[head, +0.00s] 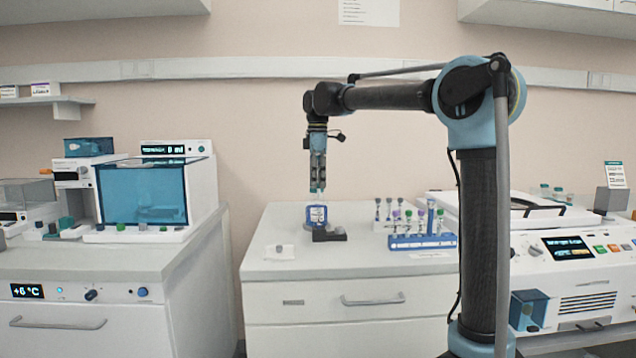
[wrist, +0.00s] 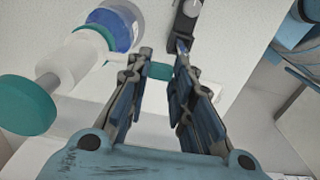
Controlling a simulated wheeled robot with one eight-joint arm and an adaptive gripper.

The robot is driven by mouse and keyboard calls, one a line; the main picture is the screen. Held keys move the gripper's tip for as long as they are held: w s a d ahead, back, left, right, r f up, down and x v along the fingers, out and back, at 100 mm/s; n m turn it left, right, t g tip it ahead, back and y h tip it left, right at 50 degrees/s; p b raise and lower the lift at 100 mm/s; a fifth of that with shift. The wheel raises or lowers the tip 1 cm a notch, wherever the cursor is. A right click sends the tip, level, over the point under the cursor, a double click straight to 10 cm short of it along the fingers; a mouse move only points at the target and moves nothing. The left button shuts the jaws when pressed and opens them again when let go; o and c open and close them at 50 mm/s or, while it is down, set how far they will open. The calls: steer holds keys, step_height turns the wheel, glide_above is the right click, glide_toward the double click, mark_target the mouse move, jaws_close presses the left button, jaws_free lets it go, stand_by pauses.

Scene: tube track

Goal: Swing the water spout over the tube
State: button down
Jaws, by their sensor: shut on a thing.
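My gripper (head: 317,188) points straight down over the middle bench, above a blue bottle (head: 316,214) with a white label. In the wrist view my gripper (wrist: 165,60) is shut on the teal end of the water spout (wrist: 160,71), between its fingertips. The spout runs from the white neck (wrist: 90,52) of the bottle, which carries a large teal cap (wrist: 25,105). A black holder (wrist: 187,18) sits just beyond the right fingertip, with a small pale round piece on it; I cannot tell if this is the tube. The holder also shows in the head view (head: 328,235), beside the bottle's base.
A blue rack (head: 422,242) with several tubes stands to the right on the same bench. A small white piece (head: 279,251) lies left of the holder. The bench front is mostly clear. Machines stand on the left and right benches.

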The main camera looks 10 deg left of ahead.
steer(key=c, duration=1.4)
jaws_free()
steer(key=shift+w+d, duration=0.15)
steer(key=shift+w, duration=0.1)
steer(key=shift+s, duration=0.1)
step_height(320, 180, up, 12)
